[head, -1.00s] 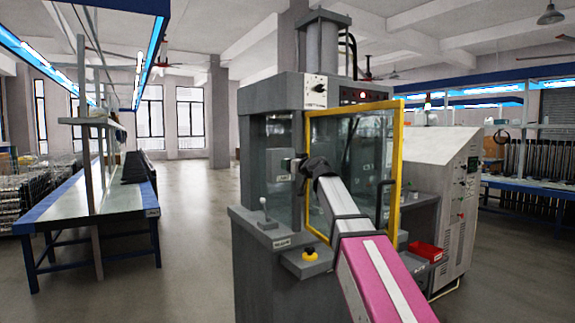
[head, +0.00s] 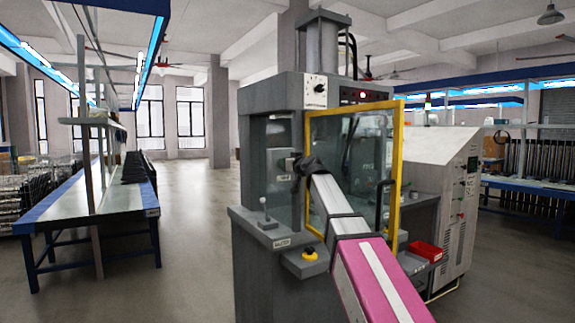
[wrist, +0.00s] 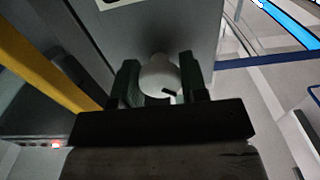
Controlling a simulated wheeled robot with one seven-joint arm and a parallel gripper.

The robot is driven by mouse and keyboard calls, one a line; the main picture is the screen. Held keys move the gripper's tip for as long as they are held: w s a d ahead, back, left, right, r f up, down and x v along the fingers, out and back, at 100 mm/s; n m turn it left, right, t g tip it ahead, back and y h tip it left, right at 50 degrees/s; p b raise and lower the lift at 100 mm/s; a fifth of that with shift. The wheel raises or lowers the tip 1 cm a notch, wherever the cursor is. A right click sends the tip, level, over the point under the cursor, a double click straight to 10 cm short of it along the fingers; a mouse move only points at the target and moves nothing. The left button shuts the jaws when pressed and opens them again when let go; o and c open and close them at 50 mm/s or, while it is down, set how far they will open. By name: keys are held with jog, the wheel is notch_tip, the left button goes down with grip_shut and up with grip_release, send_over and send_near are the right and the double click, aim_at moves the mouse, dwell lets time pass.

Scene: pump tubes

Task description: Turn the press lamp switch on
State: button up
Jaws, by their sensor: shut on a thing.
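A pale round knob (wrist: 158,74) with a short, slanted dark mark on its face sits against a grey panel in the wrist view. I take it to be the press lamp switch. My gripper (wrist: 160,82) is shut on it, one dark finger on each side. In the head view my gripper (head: 284,165) is at the left front of the grey press (head: 270,95), left of the yellow-framed door. The arm hides part of the press, and the knob cannot be made out there.
The yellow door frame (head: 310,115) stands close beside my arm. A long bench (head: 110,195) stands left, with open floor between.

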jog(key=shift+m, duration=0.3)
jog(key=m, duration=0.3)
jog(key=shift+m, duration=0.4)
jog(key=m, duration=0.4)
jog(key=shift+m, duration=0.3)
jog(key=m, duration=0.8)
jog(key=shift+m, duration=0.3)
jog(key=o, duration=0.9)
jog(key=shift+o, duration=0.2)
jog(key=shift+s, duration=0.15)
